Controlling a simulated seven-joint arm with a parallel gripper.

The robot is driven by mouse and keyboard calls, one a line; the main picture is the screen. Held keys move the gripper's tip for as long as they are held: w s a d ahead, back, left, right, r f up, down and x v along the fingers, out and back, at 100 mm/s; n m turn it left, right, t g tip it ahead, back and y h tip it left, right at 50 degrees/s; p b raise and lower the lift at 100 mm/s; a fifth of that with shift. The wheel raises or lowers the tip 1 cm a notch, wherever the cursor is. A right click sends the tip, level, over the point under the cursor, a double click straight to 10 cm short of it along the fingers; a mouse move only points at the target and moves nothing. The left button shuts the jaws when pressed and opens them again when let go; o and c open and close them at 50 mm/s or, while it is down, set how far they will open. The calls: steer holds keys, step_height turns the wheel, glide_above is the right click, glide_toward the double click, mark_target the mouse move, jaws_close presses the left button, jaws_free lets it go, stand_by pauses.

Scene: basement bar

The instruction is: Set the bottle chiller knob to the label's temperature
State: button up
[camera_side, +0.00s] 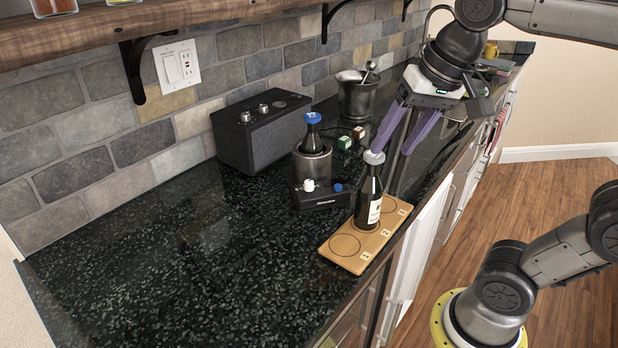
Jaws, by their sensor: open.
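The bottle chiller (318,199) stands on the dark counter, with a black base and a grey cylinder. A blue-capped bottle (312,130) sits in the cylinder. On the base are a white knob-like part (308,185) and a small blue one (338,187); their markings are too small to read. A dark bottle (368,190) with a pale cap and a white label (375,211) stands upright on a wooden board (346,262). The label's text is unreadable. My gripper (391,151) is open, its purple fingers pointing down by this bottle's cap; contact cannot be told.
A black speaker box (262,135) stands behind the chiller, against the stone wall. Two small boxes (351,138) and a mortar with pestle (357,97) are at the back. A wooden shelf (110,25) overhangs. The counter's front left (180,270) is clear.

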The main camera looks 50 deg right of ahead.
steer(key=w+r+m+g, duration=0.1)
steer(key=w+r+m, duration=0.1)
steer(key=w, duration=0.4)
steer(key=m+g, duration=0.3)
steer(key=m, duration=0.1)
glide_above(309, 181)
step_height(309, 181, down, 8)
step_height(309, 181, down, 14)
steer(key=shift+r, duration=0.25)
jaws_close()
